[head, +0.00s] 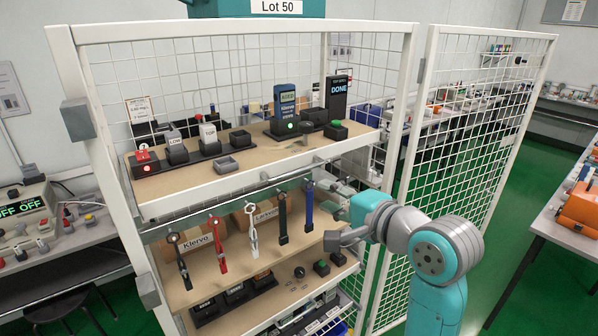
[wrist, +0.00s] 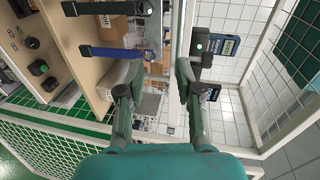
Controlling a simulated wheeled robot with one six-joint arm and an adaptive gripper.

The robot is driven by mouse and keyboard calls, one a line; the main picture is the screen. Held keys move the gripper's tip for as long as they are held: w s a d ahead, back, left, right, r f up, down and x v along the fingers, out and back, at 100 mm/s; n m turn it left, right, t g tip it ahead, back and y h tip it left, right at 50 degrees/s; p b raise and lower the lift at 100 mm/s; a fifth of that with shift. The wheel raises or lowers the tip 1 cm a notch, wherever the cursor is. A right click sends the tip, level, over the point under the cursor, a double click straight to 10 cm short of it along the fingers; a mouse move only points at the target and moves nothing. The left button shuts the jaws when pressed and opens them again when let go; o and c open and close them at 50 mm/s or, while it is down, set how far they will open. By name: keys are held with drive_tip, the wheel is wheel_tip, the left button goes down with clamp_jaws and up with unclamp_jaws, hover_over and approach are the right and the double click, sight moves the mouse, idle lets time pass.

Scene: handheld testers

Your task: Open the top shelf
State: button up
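The top shelf (head: 185,185) is a wooden board with a white front edge, holding several handheld testers. A thin grey bar (head: 236,194) runs along and below its front. My gripper (head: 334,192) is near the right part of this bar, in front of the rack. In the wrist view my gripper (wrist: 155,78) has its two fingers apart, with the pale shelf edge (wrist: 178,45) showing between or just beyond them. I cannot tell whether either finger touches the bar or shelf.
Several straps, including a red one (head: 222,245) and a blue one (head: 309,207), hang below the bar. A lower shelf (head: 205,283) holds boxes. An open mesh door (head: 478,150) stands right of the rack, close to my arm. Green floor (head: 530,165) is clear beyond it.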

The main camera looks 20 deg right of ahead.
sight(300, 172)
drive_tip(key=w+a, duration=0.1)
drive_tip(key=w, duration=0.2)
drive_tip(key=w+a, duration=0.1)
drive_tip(key=w, duration=0.2)
drive_tip(key=w+a+r, duration=0.1)
drive_tip(key=w, duration=0.3)
drive_tip(key=shift+c, duration=0.2)
clamp_jaws()
